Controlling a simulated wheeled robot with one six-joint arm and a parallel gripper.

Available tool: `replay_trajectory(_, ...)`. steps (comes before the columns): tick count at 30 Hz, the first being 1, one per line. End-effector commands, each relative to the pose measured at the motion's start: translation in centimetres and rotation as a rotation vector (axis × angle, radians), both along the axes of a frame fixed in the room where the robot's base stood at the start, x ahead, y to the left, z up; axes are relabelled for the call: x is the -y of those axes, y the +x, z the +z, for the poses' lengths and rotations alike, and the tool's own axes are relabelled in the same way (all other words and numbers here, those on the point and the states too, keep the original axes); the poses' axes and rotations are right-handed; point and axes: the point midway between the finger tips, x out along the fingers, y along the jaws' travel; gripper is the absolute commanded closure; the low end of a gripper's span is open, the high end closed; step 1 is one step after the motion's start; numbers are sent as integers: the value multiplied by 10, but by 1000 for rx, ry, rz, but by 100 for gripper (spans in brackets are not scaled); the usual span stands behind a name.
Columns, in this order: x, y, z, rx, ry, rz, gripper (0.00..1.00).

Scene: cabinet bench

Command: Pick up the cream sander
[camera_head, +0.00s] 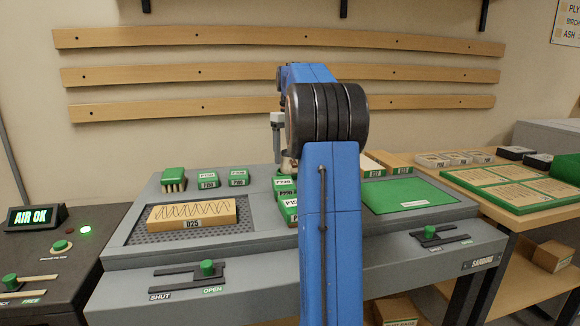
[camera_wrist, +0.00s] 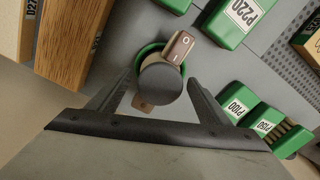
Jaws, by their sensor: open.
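The cream sander (camera_wrist: 180,47) shows in the wrist view, seen from above. It has a dark grey round knob, a cream body with an I/O switch and a green rim beneath. My gripper (camera_wrist: 158,80) is open, with one finger on each side of the sander's knob. Small gaps show between the fingers and the knob, and I cannot tell whether either touches. In the head view my blue arm hides most of the sander and the gripper.
Green-topped blocks (camera_wrist: 242,14) lie near the sander, including P100 (camera_wrist: 236,107) on the right. Wooden blocks (camera_wrist: 70,45) stand left. The head view shows the grey bench (camera_head: 130,250), a D25 wood block (camera_head: 192,214), a green mat (camera_head: 408,195) and a side table (camera_head: 545,215).

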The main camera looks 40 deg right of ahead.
Motion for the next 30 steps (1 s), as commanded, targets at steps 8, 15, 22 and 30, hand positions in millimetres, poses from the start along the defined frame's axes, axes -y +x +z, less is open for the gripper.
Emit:
replay_trajectory(8,0,0,0,0,0,0,59)
replay_trajectory(15,0,0,1,1,-1,0,94)
replay_trajectory(22,0,0,6,2,-1,0,95)
replay_trajectory(30,1,1,46,4,-3,0,95)
